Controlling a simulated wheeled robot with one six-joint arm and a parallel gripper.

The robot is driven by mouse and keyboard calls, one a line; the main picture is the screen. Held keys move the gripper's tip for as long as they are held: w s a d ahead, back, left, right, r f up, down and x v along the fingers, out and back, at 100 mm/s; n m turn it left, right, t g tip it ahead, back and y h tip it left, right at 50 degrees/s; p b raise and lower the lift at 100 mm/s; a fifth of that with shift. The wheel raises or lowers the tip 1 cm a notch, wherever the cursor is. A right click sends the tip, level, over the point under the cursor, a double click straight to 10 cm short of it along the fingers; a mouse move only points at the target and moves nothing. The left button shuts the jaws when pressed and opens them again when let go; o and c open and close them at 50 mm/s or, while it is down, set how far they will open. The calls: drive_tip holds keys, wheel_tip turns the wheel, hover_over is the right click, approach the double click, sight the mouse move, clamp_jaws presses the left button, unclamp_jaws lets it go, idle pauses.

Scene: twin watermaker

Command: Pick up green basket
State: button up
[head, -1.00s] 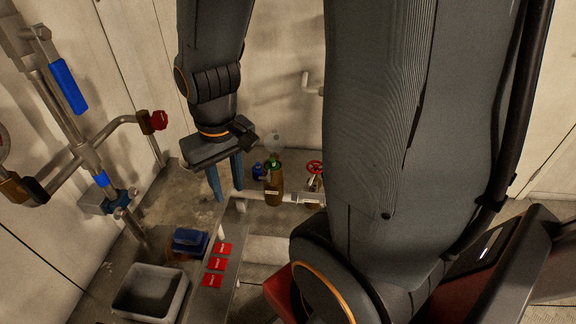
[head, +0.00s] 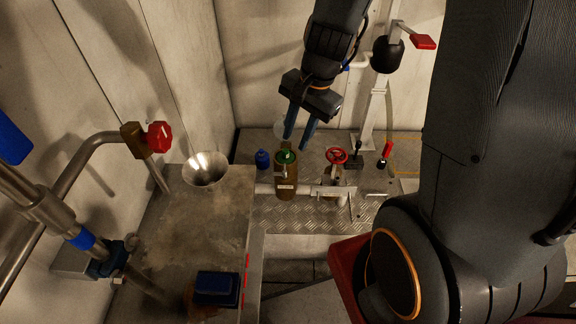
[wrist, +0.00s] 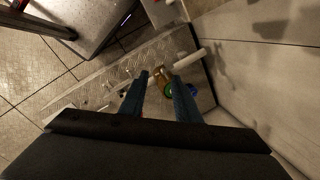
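A green round part (head: 286,156) sits at the top of an upright brown cylinder (head: 286,182) on the low pipework. It is the only green thing I see; I cannot tell whether it is a basket. It also shows in the wrist view (wrist: 168,90), close to the right finger. My gripper (head: 297,143) is open and empty, pointing down above and slightly right of the green part. In the wrist view, the two blue fingers of my gripper (wrist: 160,78) are apart. The fingers seem clear of the cylinder, but the exact height gap is hard to judge.
A small blue container (head: 262,159) stands left of the cylinder, and a red handwheel valve (head: 336,156) stands right. A metal funnel (head: 205,169) and a dark blue box (head: 217,288) are on the left bench. A wall lies behind. A red-handled pipe (head: 159,137) juts in at left.

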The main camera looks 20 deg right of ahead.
drive_tip(key=w+d+f+m+y+b, duration=0.1)
drive_tip(key=w+d+f+m+b, duration=0.15)
drive_tip(key=w+f+m, duration=0.55)
drive_tip(key=m+t+b, duration=0.2)
drive_tip(key=m+b, duration=0.1)
drive_tip(key=m, duration=0.5)
hover_over(288, 151)
drive_tip(key=s+d, duration=0.2)
wheel_tip(288, 151, down, 7)
drive_tip(key=b+x, duration=0.1)
drive_tip(key=x, duration=0.7)
drive_tip(key=shift+b, duration=0.3)
clamp_jaws()
wheel_tip(288, 151, up, 10)
drive_tip(key=p, duration=0.3)
